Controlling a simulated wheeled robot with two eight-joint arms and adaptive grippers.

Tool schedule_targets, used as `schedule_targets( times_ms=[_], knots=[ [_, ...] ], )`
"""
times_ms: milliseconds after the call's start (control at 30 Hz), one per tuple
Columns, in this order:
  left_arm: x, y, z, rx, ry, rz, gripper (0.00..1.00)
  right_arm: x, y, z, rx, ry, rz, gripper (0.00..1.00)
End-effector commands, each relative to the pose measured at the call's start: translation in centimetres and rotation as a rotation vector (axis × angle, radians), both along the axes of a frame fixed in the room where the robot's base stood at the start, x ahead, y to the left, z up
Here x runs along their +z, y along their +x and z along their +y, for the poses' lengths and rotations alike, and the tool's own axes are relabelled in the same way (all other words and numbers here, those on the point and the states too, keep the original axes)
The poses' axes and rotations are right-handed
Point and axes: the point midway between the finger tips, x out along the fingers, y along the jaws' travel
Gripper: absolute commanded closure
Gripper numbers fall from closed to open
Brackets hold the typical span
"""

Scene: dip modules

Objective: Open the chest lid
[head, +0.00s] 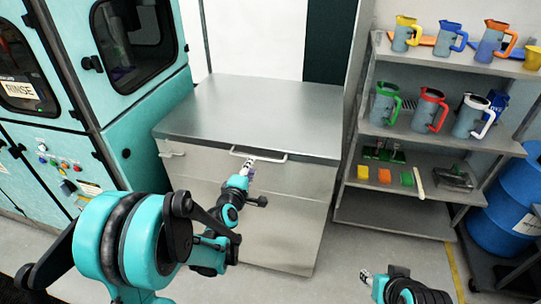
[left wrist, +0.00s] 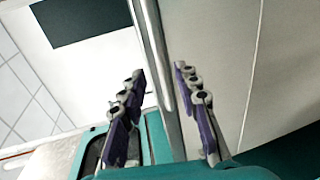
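The metal chest (head: 240,230) stands in the middle of the head view, and its flat grey lid (head: 245,110) is down. A bar handle (head: 272,158) runs along the lid's front edge. My left gripper (head: 249,167) is at this handle. In the left wrist view, the handle bar (left wrist: 165,60) passes between the two purple-padded fingers of my left gripper (left wrist: 166,100). The fingers are apart, with a gap on each side of the bar. My right gripper (head: 366,276) is low in the head view, away from the chest; its fingers are too small to judge.
A teal machine (head: 95,80) stands close on the chest's left. A shelf rack (head: 400,225) with several jugs, sponges and tools stands on its right, beside a blue barrel (head: 505,205). The lid top is clear. Some floor (head: 335,270) is free in front.

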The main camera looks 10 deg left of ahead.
Motion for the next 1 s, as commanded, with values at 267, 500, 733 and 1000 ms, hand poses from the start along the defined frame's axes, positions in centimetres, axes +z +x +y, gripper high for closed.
schedule_targets(
  times_ms=[267,500,733,1000],
  knots=[
    [-1.1,4.2,-0.2,-0.002,0.001,0.001,0.68,-1.5,0.0,0.0,0.0,0.0,0.0,0.6],
    [-1.6,6.9,-0.3,-0.002,0.002,0.001,0.68,-2.2,0.0,0.0,0.0,0.0,0.0,0.6],
    [-1.5,7.3,-0.3,-0.003,0.003,0.002,0.68,-2.2,0.0,0.0,0.0,0.0,0.0,0.6],
    [-1.5,7.2,-0.3,-0.003,0.003,0.002,1.0,-2.1,0.0,0.0,0.0,0.0,0.0,0.6]
  ],
)
